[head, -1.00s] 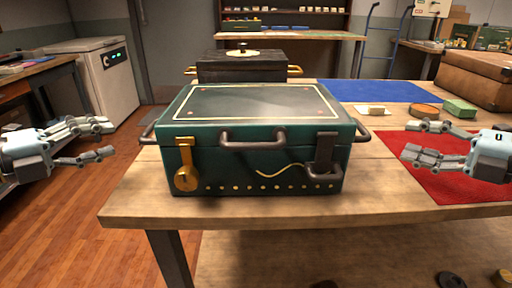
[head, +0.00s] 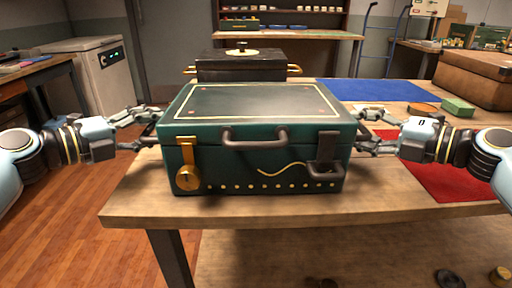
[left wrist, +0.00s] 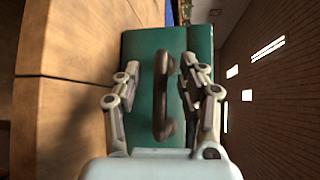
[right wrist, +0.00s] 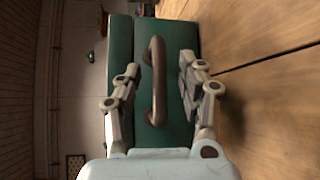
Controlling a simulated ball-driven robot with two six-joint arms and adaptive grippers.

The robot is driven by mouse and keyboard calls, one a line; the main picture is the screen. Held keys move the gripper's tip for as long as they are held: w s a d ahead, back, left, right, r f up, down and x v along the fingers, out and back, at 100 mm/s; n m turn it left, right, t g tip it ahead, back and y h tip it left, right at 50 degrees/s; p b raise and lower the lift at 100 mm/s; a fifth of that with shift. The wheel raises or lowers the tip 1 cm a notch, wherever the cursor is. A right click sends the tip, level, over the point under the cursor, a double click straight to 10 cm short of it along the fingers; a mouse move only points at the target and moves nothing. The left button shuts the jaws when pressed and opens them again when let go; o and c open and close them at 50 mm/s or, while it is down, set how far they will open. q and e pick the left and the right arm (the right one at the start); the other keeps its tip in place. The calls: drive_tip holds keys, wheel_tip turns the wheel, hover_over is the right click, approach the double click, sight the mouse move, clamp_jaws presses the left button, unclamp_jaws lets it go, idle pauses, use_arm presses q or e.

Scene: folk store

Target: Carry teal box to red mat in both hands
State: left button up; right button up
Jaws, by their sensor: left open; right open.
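The teal box (head: 258,150) stands closed on the wooden table, with a brass latch, a dark latch and dark handles. My left gripper (head: 146,130) is open at the box's left end. In the left wrist view the left side handle (left wrist: 162,95) lies between its spread fingers. My right gripper (head: 368,133) is open at the right end. In the right wrist view the right side handle (right wrist: 157,80) lies between its fingers. The red mat (head: 440,178) lies flat on the table to the right, partly hidden by my right arm.
A black box with gold handles (head: 240,68) stands behind the teal box. A blue mat (head: 375,91), a green block (head: 458,107) and a brown case (head: 476,80) lie toward the back right. The table's front edge is clear.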

use_arm(q)
drive_tip(key=c, duration=0.8)
use_arm(e)
drive_tip(key=c, duration=0.8)
use_arm(q)
clamp_jaws()
use_arm(e)
clamp_jaws()
use_arm(q)
drive_tip(key=shift+f, duration=0.15)
use_arm(e)
drive_tip(key=shift+r, duration=0.2)
